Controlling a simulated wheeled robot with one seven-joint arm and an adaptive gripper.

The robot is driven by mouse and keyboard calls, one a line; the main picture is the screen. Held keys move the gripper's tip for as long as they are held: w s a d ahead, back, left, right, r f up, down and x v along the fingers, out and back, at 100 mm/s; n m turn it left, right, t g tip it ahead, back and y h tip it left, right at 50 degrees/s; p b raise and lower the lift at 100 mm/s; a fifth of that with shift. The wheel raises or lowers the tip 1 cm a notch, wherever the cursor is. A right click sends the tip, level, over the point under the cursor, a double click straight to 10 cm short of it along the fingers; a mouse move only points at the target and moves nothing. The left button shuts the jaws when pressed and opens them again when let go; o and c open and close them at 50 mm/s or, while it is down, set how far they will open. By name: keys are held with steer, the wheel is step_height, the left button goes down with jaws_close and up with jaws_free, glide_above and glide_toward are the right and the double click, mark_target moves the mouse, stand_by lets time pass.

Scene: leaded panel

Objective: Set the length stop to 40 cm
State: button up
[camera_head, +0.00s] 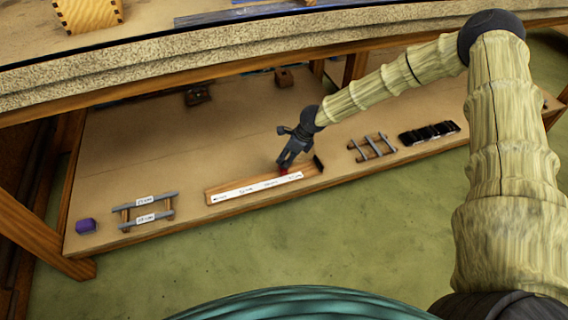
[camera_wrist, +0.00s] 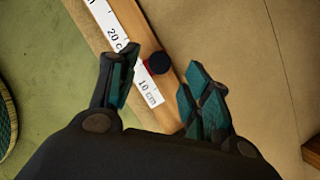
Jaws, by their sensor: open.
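A wooden rail with a white centimetre scale (camera_head: 256,188) lies on the lower shelf. Its length stop is a small red piece (camera_head: 284,170) with a round black knob (camera_wrist: 159,62). In the wrist view the stop sits on the rail (camera_wrist: 126,14) between the "10 cm" and "20 cm" labels. The other scale labels are too small to read surely in the head view. My gripper (camera_wrist: 160,78) is open above the rail, its fingers on either side of the knob. I cannot tell whether a finger touches it.
A dark end block (camera_head: 318,162) stands at the rail's right end. Labelled grey bars on wooden supports (camera_head: 146,201) and a purple block (camera_head: 86,226) lie left. More grey bars (camera_head: 372,147) and black pieces (camera_head: 430,133) lie right. The workbench top (camera_head: 250,62) overhangs behind.

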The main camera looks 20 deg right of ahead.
mark_target(283, 162)
steer(key=shift+b+x, duration=0.45)
steer(key=shift+x, duration=1.5)
jaws_close()
